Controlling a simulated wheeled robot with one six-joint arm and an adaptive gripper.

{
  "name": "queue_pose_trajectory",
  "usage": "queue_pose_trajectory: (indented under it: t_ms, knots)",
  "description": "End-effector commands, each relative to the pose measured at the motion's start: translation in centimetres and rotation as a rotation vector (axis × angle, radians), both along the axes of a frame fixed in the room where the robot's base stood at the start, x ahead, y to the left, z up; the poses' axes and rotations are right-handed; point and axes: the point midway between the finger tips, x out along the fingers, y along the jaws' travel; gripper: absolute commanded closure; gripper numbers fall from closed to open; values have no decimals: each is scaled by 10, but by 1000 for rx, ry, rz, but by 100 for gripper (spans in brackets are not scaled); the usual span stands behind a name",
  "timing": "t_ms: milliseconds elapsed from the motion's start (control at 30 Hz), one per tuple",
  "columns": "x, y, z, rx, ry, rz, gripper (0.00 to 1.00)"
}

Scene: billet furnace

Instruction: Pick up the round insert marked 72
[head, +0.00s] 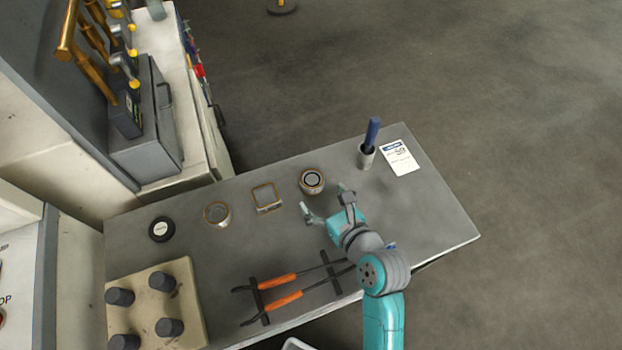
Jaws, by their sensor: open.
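Two round inserts with tan rims are on the grey table (430,215). One round insert (312,180), with a dark ring inside, stands just beyond my gripper. The other round insert (217,213) is farther left, with a paler inside. I cannot read a 72 on either. A square-rimmed insert (267,197) stands between them. My gripper (323,197) is open, its fingers spread toward the nearer round insert. I see nothing between the fingers, and they look apart from the insert.
Orange-handled tongs (285,298) lie on black rests. A black disc (162,229) and a beige block with dark pegs (155,300) are on the left. A cup with a blue-handled item (367,155) and a card (399,157) are at the back right. A grey cabinet (145,140) borders the left.

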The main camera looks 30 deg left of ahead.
Motion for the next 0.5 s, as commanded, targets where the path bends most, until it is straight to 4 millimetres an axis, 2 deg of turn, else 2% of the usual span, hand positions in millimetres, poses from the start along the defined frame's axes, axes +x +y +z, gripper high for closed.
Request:
queue_pose_trajectory:
  t_ms: [100, 333, 500]
  knots:
    - [8, 12, -6, 0, 0, 1, 7]
    - [17, 22, -10, 0, -2, -1, 7]
    - [34, 38, -16, 1, -1, 1, 7]
